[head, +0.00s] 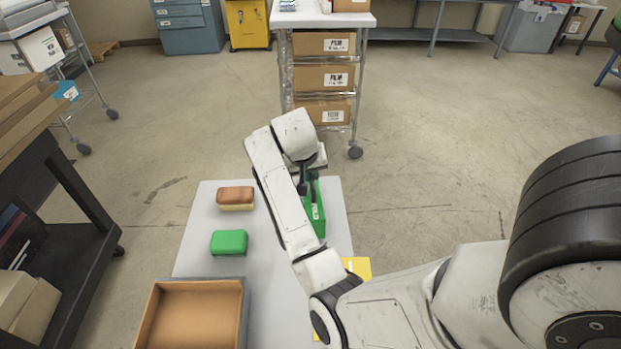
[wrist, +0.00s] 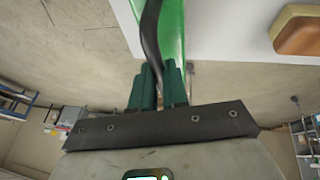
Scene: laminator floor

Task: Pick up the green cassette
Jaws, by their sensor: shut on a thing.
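The green cassette (head: 316,212), with a white label, is at the right side of the white table (head: 205,215) in the head view, partly hidden by my arm. In the wrist view its green side (wrist: 173,35) shows at the top, with a dark curved strip in front of it. My gripper (head: 303,182) is at the cassette's far end, shut on it; in the wrist view its dark green fingers (wrist: 160,80) are close together beside the strip. I cannot tell whether the cassette touches the table.
On the table are a brown-and-cream block (head: 236,197), a smaller green block (head: 229,242), an open tan-lined tray (head: 240,312) and a yellow thing (head: 357,267) partly behind my arm. A wheeled cart with boxes (head: 322,77) stands beyond. A dark shelf (head: 75,245) is left.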

